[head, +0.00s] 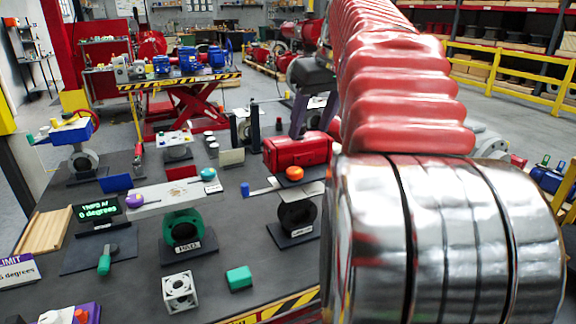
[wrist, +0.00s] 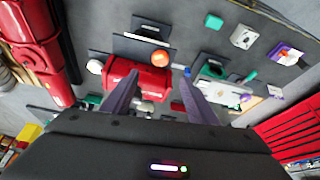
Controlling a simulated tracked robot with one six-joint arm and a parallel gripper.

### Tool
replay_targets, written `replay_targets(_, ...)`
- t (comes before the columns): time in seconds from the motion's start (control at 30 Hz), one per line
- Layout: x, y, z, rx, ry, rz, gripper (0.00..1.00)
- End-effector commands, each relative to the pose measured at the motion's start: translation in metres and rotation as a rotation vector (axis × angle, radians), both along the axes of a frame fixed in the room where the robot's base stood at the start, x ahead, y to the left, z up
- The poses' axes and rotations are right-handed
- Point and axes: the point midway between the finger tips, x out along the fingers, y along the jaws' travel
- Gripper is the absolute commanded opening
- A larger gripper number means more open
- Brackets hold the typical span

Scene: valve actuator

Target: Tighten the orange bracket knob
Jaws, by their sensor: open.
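The orange knob (head: 294,173) sits in front of the red cylinder (head: 298,150), on a pale flat bracket (head: 312,188) above a black round valve body (head: 297,214). In the wrist view the orange knob (wrist: 160,58) lies just beyond my fingertips, between them in the picture and apart from them. My gripper (wrist: 160,76) is open and empty, its two purple-grey fingers spread. The red cylinder also shows in the wrist view, behind the left finger.
A purple knob (head: 134,200) and a teal knob (head: 207,173) sit on a long white bar (head: 170,197) left of the orange knob. A green valve (head: 182,228), a green block (head: 239,278) and a white cube (head: 180,291) stand nearby. Bare dark tabletop lies between them.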

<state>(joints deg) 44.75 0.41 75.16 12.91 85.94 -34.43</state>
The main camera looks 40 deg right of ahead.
Motion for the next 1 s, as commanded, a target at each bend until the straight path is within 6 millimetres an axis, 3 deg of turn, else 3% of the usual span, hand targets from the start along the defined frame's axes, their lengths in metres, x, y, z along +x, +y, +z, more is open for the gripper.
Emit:
replay_targets(0.37,0.007,0.000,-0.018,0.001,0.002,0.000,0.53)
replay_targets(1.0,0.043,-0.007,-0.108,0.002,0.002,-0.001,0.53)
